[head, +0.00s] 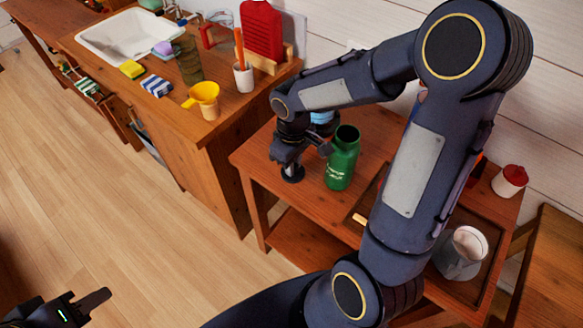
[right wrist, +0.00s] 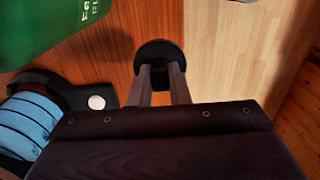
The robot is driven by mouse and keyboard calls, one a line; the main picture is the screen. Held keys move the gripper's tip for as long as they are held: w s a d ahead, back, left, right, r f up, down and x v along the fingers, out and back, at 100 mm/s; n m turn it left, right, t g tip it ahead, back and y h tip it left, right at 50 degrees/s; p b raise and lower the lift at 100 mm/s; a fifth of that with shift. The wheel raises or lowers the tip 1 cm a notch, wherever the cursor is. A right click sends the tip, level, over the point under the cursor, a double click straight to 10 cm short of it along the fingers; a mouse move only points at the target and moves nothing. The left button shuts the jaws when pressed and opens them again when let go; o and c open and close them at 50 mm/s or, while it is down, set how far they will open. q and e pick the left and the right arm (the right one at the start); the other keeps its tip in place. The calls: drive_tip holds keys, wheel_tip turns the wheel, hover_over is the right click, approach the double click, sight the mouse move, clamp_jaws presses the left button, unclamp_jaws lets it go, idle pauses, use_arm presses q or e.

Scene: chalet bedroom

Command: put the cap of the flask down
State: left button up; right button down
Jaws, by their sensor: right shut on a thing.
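The green flask (head: 342,160) stands upright on the small wooden table, its mouth open. Its green side also shows at the upper left of the right wrist view (right wrist: 38,25). My right gripper (head: 291,165) is shut on the round black cap (right wrist: 150,54), to the left of the flask. The cap (head: 292,176) is low over the table near its front left edge; I cannot tell if it touches the wood. My left gripper (head: 80,308) is at the lower left, partly cut off, far from the table; its jaw opening is unclear.
A blue ribbed object (right wrist: 28,122) with a black part lies close to my right gripper. The small table (head: 262,150) also bears a brown tray, a grey pitcher (head: 462,252) and a red-lidded jar (head: 509,180). The counter with a yellow cup (head: 205,100) stands left. My right arm hides part of the table.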

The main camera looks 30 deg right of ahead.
drive_tip(key=shift+w+d+f, duration=0.25)
drive_tip(key=shift+w+f, duration=0.45)
drive_tip(key=shift+f, duration=0.2)
drive_tip(key=shift+w+f, duration=0.15)
drive_tip(key=shift+f, duration=1.55)
drive_tip(key=shift+f, duration=0.1)
drive_tip(key=c, duration=1.4)
unclamp_jaws()
drive_tip(key=shift+o, duration=0.2)
